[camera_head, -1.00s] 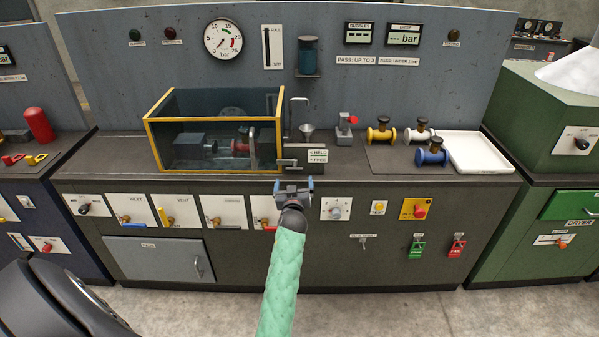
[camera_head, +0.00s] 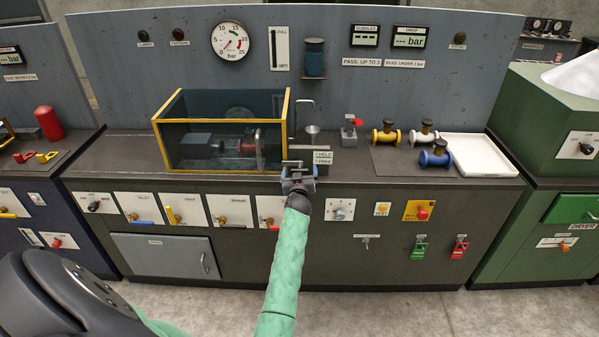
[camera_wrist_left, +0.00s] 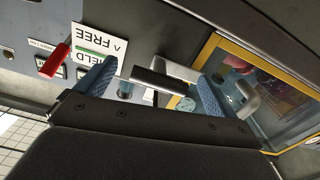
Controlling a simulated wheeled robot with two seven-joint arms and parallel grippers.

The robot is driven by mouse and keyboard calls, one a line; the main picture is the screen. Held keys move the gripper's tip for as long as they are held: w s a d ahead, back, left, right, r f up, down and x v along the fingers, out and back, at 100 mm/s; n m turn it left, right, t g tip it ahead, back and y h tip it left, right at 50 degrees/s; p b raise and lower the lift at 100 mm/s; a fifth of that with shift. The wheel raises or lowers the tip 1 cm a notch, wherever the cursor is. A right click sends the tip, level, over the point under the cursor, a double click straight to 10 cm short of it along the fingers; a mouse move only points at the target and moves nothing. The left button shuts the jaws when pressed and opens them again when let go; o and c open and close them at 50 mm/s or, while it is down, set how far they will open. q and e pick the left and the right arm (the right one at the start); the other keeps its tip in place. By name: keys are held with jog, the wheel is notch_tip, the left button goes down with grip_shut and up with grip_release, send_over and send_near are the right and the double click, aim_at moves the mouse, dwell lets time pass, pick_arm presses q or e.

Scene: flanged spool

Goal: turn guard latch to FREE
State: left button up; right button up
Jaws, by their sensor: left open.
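The guard latch (camera_head: 293,163) is a small grey bar at the front right corner of the yellow-framed guard box (camera_head: 221,174). Its HELD/FREE label (camera_head: 322,157) sits just to its right. My left gripper (camera_head: 299,174) is open right at the latch, and partly hides it in the head view. In the left wrist view, the latch handle (camera_wrist_left: 160,78) shows as a dark and silver bar between the two blue fingertips (camera_wrist_left: 152,84). I cannot tell whether either finger touches it. The label also shows there (camera_wrist_left: 98,45). My right gripper is not in view.
Several coloured spools (camera_head: 433,156) and a white tray (camera_head: 482,156) lie at the right. Panel knobs and levers (camera_head: 271,210) line the front below the bench edge.

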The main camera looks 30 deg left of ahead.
pick_arm(q)
jog(key=c, duration=1.3)
